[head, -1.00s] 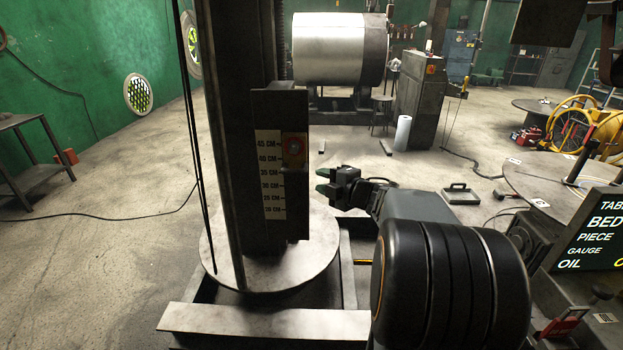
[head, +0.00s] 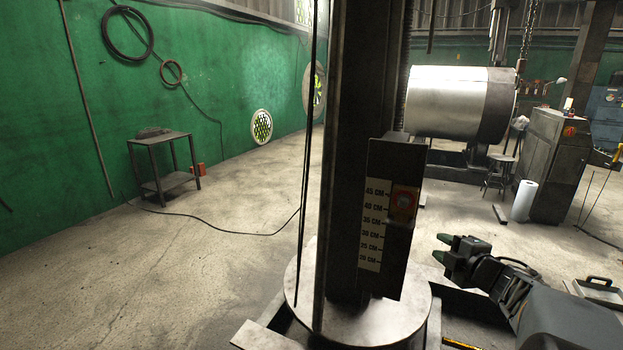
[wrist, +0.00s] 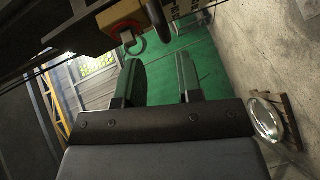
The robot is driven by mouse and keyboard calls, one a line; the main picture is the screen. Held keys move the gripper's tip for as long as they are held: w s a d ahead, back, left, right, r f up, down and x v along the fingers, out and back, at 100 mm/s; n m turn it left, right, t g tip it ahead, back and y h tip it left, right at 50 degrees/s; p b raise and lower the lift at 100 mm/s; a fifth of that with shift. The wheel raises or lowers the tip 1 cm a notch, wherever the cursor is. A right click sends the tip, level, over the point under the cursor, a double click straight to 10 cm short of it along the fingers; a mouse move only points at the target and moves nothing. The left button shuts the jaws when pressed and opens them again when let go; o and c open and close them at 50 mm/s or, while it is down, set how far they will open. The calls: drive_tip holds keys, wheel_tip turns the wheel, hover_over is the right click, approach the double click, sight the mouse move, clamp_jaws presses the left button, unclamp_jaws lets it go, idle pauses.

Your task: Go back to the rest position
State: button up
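My gripper (head: 442,248) is in the right half of the head view, with its green-tipped fingers pointing left. It is held in the air with floor behind it. In the wrist view my gripper (wrist: 158,78) has its two fingers apart, with a clear gap and nothing between them. The green wall (wrist: 205,60) shows beyond the fingers. No object is held.
A metal side table (head: 160,137) stands by the green wall at left. A large metal drum (head: 447,102), a white roll (head: 524,200) and a grey cabinet (head: 553,155) stand behind at right. A cable (head: 230,231) crosses the otherwise open floor at left.

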drive_tip(key=s+d+f+m+g+h, duration=0.35)
drive_tip(key=d+m+h, duration=0.45)
drive_tip(key=m, duration=0.3)
drive_tip(key=s+a+f+m+g, duration=0.6)
drive_tip(key=s+m, duration=0.1)
drive_tip(key=s+a+g+y, duration=0.1)
drive_tip(key=s+a+y, duration=0.1)
drive_tip(key=a, duration=0.8)
drive_tip(key=s+a+g+y, duration=0.1)
drive_tip(key=s+a+y, duration=0.2)
drive_tip(key=a, duration=0.7)
drive_tip(key=shift+s+f, duration=0.2)
drive_tip(key=shift+s, duration=0.65)
drive_tip(key=shift+a, duration=0.15)
